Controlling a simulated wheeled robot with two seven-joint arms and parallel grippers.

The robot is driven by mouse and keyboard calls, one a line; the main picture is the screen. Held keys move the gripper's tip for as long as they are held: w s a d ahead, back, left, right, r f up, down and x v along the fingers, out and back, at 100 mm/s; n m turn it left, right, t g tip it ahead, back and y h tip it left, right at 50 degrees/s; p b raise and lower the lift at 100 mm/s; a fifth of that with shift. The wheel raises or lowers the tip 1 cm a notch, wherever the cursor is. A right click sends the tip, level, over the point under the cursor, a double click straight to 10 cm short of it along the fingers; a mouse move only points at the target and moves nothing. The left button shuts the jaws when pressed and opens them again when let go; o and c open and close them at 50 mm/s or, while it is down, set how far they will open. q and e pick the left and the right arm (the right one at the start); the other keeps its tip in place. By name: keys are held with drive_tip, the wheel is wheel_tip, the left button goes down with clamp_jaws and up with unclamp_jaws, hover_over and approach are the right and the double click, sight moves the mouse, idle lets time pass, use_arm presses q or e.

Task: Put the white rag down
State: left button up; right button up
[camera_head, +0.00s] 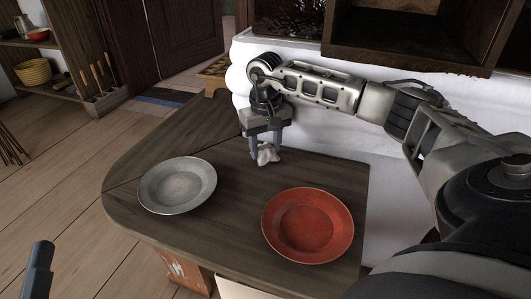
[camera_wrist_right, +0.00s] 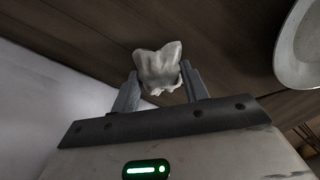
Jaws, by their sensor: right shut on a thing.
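The white rag (camera_head: 267,156) is a small crumpled cloth at the back of the dark wooden table (camera_head: 235,222). My right gripper (camera_head: 265,150) points down and is shut on it. The right wrist view shows the rag (camera_wrist_right: 158,66) bunched between the two fingers of my right gripper (camera_wrist_right: 160,88). The rag is at or just above the table top; I cannot tell whether it touches. Of my left arm, only a dark piece shows at the lower left edge of the head view; its jaws cannot be made out.
A grey plate (camera_head: 177,186) lies left of the rag, and a red plate (camera_head: 308,225) lies in front and to the right. The white stove wall (camera_head: 325,128) rises behind the table, with a wooden shelf (camera_head: 405,40) above. Bare table surrounds the rag.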

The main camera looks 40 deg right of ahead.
sight(265, 145)
drive_tip(key=shift+f, duration=0.3)
use_arm(q)
drive_tip(key=shift+r+m, duration=0.4)
drive_tip(key=shift+r, duration=0.05)
use_arm(e)
drive_tip(key=shift+f, duration=0.15)
drive_tip(key=o, duration=1)
use_arm(q)
drive_tip(key=shift+r+h, duration=0.1)
drive_tip(key=shift+h, duration=0.3)
use_arm(e)
drive_tip(key=shift+o, duration=0.2)
drive_tip(key=shift+r, duration=0.25)
use_arm(q)
wheel_tip(265, 145, down, 7)
drive_tip(key=s+n+g+y+p, duration=0.2)
drive_tip(key=n+g+y+p, duration=0.1)
drive_tip(key=n+g+p, duration=0.1)
drive_tip(key=shift+s+d+p, duration=0.2)
drive_tip(key=shift+d+p, duration=0.15)
drive_tip(key=shift+p, duration=0.3)
use_arm(e)
wheel_tip(265, 145, up, 12)
